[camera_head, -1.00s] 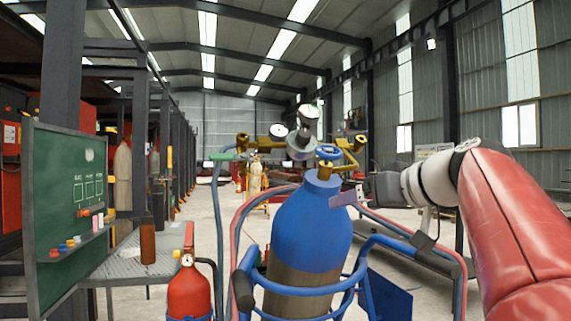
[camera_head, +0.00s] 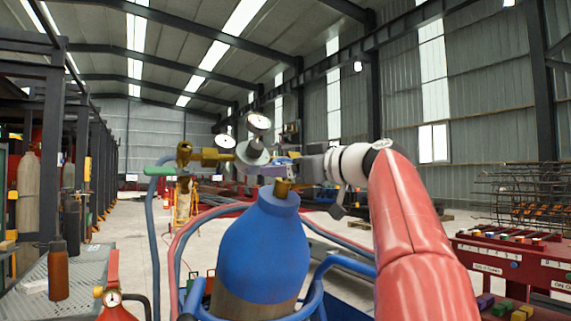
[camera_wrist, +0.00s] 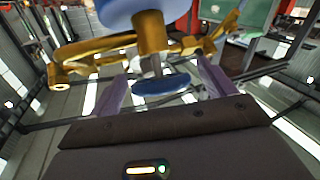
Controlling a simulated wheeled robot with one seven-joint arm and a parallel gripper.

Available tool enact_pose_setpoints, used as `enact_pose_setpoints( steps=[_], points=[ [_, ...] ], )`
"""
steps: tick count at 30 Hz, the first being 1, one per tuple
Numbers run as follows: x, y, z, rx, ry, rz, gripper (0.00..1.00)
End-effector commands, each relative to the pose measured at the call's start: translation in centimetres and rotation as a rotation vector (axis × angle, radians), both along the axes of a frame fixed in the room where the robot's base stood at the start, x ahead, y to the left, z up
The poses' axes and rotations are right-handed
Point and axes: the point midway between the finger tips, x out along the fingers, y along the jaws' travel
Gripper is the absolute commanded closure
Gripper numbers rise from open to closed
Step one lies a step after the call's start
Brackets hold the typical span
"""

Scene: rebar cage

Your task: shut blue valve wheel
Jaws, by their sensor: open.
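The blue valve wheel (camera_wrist: 160,86) sits on a short stem below the brass valve (camera_wrist: 152,35) in the wrist view, which looks upside down. My gripper (camera_wrist: 160,74) is open, with one purple finger on each side of the wheel. Gaps show between the wheel and both fingers, so it is not clamped. In the head view, my gripper (camera_head: 276,170) is at the top of the blue gas cylinder (camera_head: 262,245), around the valve. There the wheel is mostly hidden behind my gripper.
A regulator with gauges (camera_head: 254,150) stands close left of my gripper. Hoses and a blue cart rail (camera_head: 335,265) surround the cylinder. A red table (camera_head: 510,255) with small blocks is at the right. A red extinguisher (camera_head: 118,310) is at the lower left.

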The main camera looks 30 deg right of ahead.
Motion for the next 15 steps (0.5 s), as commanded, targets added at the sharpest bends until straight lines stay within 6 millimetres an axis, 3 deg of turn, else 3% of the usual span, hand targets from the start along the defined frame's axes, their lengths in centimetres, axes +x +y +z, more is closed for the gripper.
enact_pose_setpoints(
  steps=[11,15],
  points=[
    [0.79,0.36,-0.01,0.0,0.0,-0.001,0.18],
    [0.79,0.34,-0.01,0.0,0.0,-0.001,0.35]
  ],
)
